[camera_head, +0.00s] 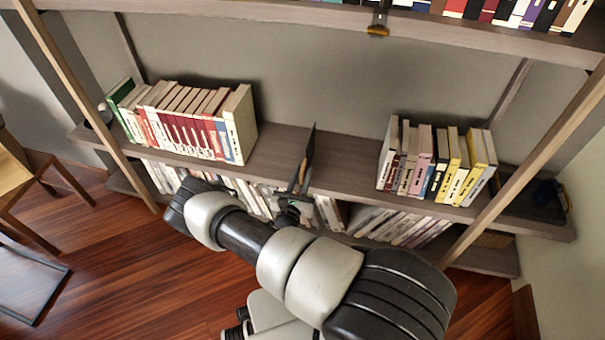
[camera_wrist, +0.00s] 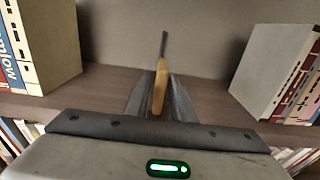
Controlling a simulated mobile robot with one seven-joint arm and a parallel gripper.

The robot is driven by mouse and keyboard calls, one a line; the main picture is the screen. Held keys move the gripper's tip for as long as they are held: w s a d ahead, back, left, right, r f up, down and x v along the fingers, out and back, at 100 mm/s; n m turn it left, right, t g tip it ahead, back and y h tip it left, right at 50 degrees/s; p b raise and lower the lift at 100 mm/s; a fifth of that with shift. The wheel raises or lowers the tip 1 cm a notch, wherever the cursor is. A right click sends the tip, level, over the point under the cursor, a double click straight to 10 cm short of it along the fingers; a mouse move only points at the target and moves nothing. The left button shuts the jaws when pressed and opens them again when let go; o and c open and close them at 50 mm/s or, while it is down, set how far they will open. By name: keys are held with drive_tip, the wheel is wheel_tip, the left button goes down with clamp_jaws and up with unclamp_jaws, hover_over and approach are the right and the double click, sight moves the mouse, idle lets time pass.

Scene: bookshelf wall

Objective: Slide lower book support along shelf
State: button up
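The lower book support is a thin dark upright plate (camera_head: 309,150) with a wood-coloured front edge. It stands on the middle shelf in the gap between two rows of books. In the wrist view the wooden edge of the book support (camera_wrist: 160,88) faces me, upright, between the two grey fingers of my gripper (camera_wrist: 160,100). The fingers lie close along both sides and look shut on it. In the head view my gripper (camera_head: 295,195) reaches the front of the support, partly hidden by my arm.
A book row (camera_head: 185,125) stands to the left on the same shelf (camera_head: 345,165); another row (camera_head: 440,165) stands to the right. Bare shelf lies on both sides of the support. Another support (camera_head: 378,28) shows at the upper shelf. More books fill the shelf below.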

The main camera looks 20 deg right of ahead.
drive_tip(key=shift+o, duration=0.5)
drive_tip(key=shift+r, duration=0.1)
drive_tip(key=shift+s+a, duration=0.1)
drive_tip(key=shift+s, duration=0.05)
drive_tip(key=p+v, duration=0.2)
drive_tip(key=v, duration=1.5)
drive_tip(key=shift+p, duration=0.4)
